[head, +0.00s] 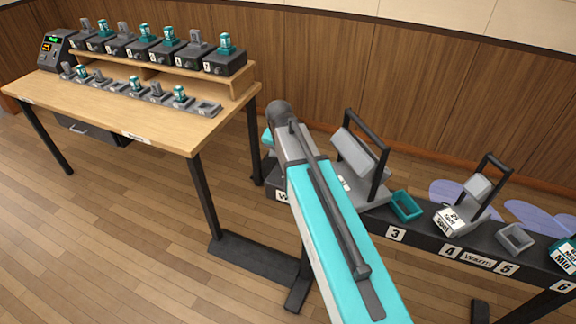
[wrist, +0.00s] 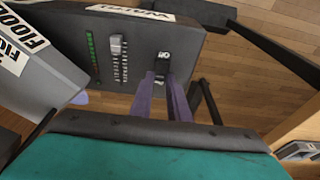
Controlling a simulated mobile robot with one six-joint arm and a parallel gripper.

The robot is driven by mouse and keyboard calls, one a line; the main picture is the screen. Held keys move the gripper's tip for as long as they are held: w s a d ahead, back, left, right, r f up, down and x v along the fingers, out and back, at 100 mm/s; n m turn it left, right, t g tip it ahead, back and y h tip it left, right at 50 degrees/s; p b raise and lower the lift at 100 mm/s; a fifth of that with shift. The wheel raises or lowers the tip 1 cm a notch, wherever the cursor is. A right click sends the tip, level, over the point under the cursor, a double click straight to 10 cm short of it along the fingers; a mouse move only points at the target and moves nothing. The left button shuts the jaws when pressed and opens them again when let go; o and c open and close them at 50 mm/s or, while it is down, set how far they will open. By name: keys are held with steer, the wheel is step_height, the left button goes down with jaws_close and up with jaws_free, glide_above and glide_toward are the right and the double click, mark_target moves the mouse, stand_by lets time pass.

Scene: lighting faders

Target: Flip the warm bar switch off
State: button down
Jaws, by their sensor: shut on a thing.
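The black light bar (head: 428,237) runs along the right of the head view, with a "Warm" sign (head: 477,260) on it. In the wrist view its dark end panel (wrist: 140,38) carries a small dark switch (wrist: 161,69) under a small black-and-white label (wrist: 164,55). My gripper (wrist: 163,82) has two purple fingers reaching to this switch. It is shut on the switch, which the fingertips partly hide. The label is too small to read surely. In the head view my arm hides the gripper and that end of the bar.
A grey fader (wrist: 118,47) and a row of green lights (wrist: 92,50) are beside the switch. Lamps labelled "Floor" (wrist: 25,28) stand close by. A wooden desk (head: 130,108) with several small faders stands left of my arm. A teal holder (head: 406,206) sits on the bar.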

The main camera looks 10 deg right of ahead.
stand_by(0.4)
steer(key=c, duration=1.7)
jaws_free()
steer(key=shift+r, duration=0.1)
steer(key=shift+b+v, duration=0.5)
steer(key=shift+v, duration=6.3)
steer(key=shift+s, duration=0.3)
